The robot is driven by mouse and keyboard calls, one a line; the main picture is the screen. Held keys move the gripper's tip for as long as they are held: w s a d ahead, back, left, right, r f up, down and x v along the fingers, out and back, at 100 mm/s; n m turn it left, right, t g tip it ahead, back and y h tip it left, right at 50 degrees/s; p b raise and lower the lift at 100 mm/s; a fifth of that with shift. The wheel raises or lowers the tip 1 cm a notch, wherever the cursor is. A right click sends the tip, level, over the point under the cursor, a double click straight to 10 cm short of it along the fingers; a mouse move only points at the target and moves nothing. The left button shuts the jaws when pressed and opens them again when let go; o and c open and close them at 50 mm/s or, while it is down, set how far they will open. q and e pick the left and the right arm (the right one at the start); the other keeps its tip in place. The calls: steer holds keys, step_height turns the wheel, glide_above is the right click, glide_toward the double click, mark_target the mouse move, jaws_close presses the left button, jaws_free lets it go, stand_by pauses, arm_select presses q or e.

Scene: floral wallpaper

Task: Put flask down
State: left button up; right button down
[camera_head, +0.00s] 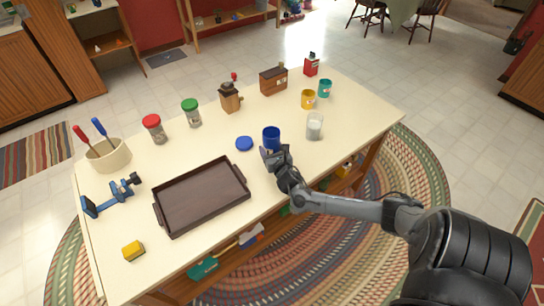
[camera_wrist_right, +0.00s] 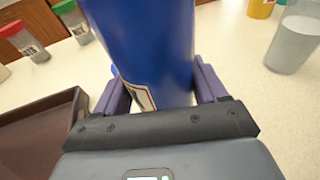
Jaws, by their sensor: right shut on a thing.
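The blue flask (camera_head: 271,136) is upright over the front part of the cream table, between a blue lid (camera_head: 244,143) and a glass of white contents (camera_head: 315,125). My right gripper (camera_head: 273,155) is shut on the flask from the front. In the right wrist view the flask (camera_wrist_right: 150,45) fills the middle, with a finger of the gripper (camera_wrist_right: 163,90) on each side. Its base is hidden, so I cannot tell whether it touches the table. My left gripper is not in view.
A dark brown tray (camera_head: 203,196) lies left of the flask. Yellow (camera_head: 308,99) and teal (camera_head: 325,88) mugs, a wooden grinder (camera_head: 229,98) and two shakers stand behind. The table's front edge is close to my right arm.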

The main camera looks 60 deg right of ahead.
steer(key=shift+f+b, duration=0.5)
steer(key=shift+f, duration=1.25)
steer(key=shift+f, duration=0.1)
steer(key=shift+c, duration=0.3)
jaws_free()
steer(key=shift+s, duration=0.1)
steer(key=shift+s+a+r, duration=0.2)
steer(key=shift+a, duration=0.05)
steer(key=p+v, duration=0.3)
steer(key=v, duration=0.8)
steer(key=shift+s+a, duration=0.1)
